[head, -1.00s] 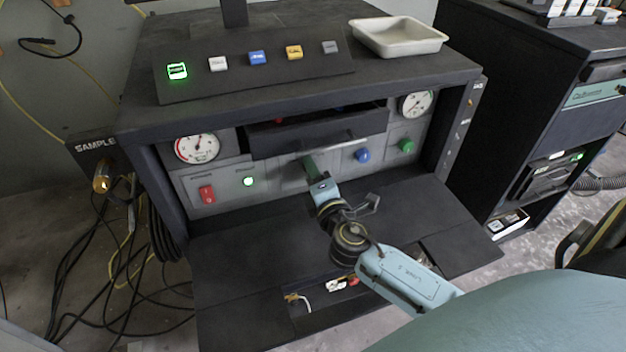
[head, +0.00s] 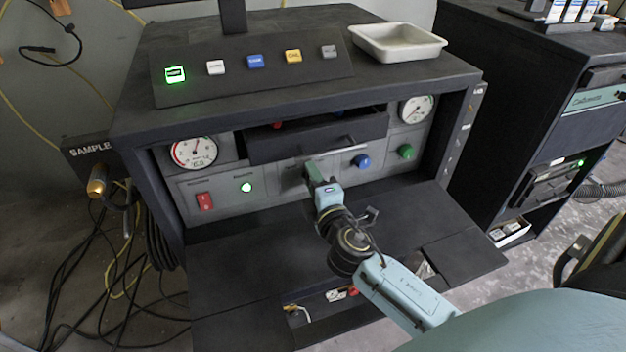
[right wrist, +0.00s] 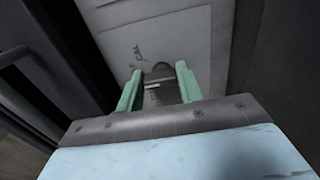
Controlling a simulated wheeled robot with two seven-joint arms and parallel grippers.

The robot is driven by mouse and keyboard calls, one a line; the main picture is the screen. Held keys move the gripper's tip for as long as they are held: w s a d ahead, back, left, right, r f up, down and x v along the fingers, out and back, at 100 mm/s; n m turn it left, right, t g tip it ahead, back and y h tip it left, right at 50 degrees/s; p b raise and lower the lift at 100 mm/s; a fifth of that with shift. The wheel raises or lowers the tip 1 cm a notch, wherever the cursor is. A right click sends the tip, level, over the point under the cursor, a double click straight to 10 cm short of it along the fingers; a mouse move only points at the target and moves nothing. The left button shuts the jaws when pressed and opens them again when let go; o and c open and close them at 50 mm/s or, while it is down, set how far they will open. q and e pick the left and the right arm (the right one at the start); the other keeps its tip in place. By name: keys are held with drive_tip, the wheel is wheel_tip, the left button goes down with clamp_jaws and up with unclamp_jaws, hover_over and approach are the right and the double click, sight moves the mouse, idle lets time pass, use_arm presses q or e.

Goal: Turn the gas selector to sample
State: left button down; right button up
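The gas selector is mostly hidden behind my right gripper (head: 312,174) in the head view. In the right wrist view a dark rounded knob (right wrist: 161,70) with a pale mark sits on the grey panel, between the two green fingers of my right gripper (right wrist: 160,84). The fingers stand apart on either side of the knob, and I cannot see firm contact. My left gripper is not in view.
A blue knob (head: 362,161) and a green knob (head: 406,152) sit right of the gripper; a red switch (head: 205,201) and green light (head: 246,187) sit left. A dark drawer (head: 318,138) juts out above. The lower shelf (head: 250,255) is mostly clear.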

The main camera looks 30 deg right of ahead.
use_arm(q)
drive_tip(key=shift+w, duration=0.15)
use_arm(e)
drive_tip(key=o, duration=0.4)
drive_tip(key=shift+o, duration=0.2)
drive_tip(key=shift+s+a+f, duration=0.1)
drive_tip(key=shift+s+a, duration=0.05)
drive_tip(key=shift+s, duration=0.35)
drive_tip(key=b+v, duration=0.1)
drive_tip(key=v, duration=0.7)
drive_tip(key=shift+s, duration=0.1)
drive_tip(key=b+v, duration=0.1)
drive_tip(key=v, duration=0.2)
drive_tip(key=shift+s+a, duration=0.1)
drive_tip(key=shift+s, duration=0.1)
drive_tip(key=shift+s+a, duration=0.15)
drive_tip(key=shift+s, duration=0.25)
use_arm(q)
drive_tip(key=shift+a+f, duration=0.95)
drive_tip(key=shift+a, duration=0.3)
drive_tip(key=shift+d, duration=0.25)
